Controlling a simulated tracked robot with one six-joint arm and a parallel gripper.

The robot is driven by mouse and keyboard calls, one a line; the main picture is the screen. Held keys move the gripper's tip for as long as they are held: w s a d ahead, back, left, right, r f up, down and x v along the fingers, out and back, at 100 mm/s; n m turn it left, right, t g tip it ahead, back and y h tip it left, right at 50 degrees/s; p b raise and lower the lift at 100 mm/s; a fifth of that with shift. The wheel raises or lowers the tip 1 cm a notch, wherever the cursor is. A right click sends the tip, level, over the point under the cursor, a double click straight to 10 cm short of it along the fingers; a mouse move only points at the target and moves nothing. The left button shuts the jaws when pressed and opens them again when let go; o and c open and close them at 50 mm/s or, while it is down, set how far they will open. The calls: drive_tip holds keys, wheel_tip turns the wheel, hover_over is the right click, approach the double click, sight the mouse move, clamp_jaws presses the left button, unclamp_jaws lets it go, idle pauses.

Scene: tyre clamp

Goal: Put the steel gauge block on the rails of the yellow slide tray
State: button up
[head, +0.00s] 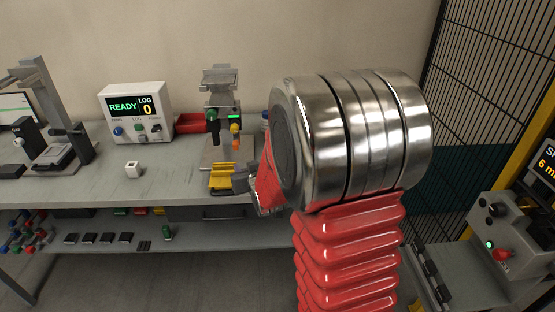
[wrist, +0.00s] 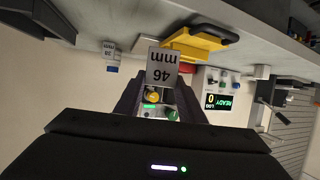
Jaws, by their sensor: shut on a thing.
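The steel gauge block (wrist: 162,67), a grey block marked "46 mm", is held between the fingers of my gripper (wrist: 160,88) in the wrist view, which is upside down. The yellow slide tray (wrist: 196,47) is close beside the block there, with a dark handle. Whether block and tray touch, I cannot tell. In the head view the yellow slide tray (head: 221,180) sits on the bench below the clamp. My gripper (head: 248,184) is just right of it, partly hidden by my arm. The block cannot be made out clearly in the head view.
The clamp machine (head: 220,105) with green and orange knobs stands behind the tray. A READY display box (head: 136,112), a red bin (head: 190,123) and a small white cube (head: 132,169) are on the bench (head: 75,193).

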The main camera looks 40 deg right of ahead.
drive_tip(key=w+a+f+n+y, duration=0.1)
drive_tip(key=a+n+y, duration=0.2)
drive_tip(key=a, duration=1.5)
drive_tip(key=shift+w+f, duration=0.15)
drive_tip(key=shift+w, duration=0.15)
